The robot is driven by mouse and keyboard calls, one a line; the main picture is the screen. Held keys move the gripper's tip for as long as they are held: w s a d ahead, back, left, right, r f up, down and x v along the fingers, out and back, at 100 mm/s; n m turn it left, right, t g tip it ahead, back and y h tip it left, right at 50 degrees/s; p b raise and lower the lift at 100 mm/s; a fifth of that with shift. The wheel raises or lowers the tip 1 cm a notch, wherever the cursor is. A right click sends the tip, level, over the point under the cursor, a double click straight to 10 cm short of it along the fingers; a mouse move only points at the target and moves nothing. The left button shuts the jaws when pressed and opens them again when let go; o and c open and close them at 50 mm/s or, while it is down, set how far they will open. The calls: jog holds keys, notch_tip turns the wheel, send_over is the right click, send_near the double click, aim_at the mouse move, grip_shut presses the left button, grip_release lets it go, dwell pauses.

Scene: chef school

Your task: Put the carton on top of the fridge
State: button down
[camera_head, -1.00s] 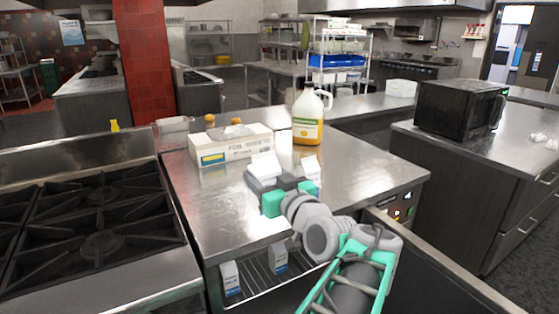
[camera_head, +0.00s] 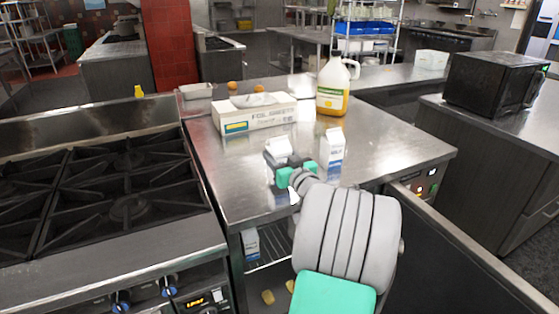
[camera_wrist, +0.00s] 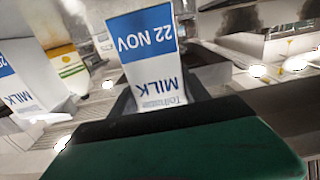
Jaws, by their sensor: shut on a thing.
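My gripper (camera_head: 289,165) is over the steel top of the low fridge (camera_head: 385,150), shut on a white-and-blue milk carton (camera_head: 278,147). In the wrist view this carton (camera_wrist: 146,50) is between the jaws, its label upside down in the picture. Its lower part is hidden by my gripper in the head view, so I cannot tell whether it touches the top. A second milk carton (camera_head: 331,155) stands upright on the fridge top, just right of my gripper. Another carton (camera_head: 250,243) is inside the open fridge, below the top.
A foil box (camera_head: 254,117) and a juice jug (camera_head: 332,88) stand behind on the fridge top. The fridge door (camera_head: 450,255) hangs open at the right. A stove (camera_head: 110,200) adjoins on the left. The top's right part is clear.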

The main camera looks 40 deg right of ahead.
jog(key=shift+f, duration=0.75)
jog(key=shift+f, duration=0.2)
jog(key=c, duration=0.5)
grip_release()
jog(key=shift+s+r, duration=0.15)
jog(key=shift+s, duration=0.05)
jog(key=b+v, duration=0.2)
jog(key=v, duration=0.9)
jog(key=shift+s+a, duration=0.25)
jog(key=shift+s, duration=0.1)
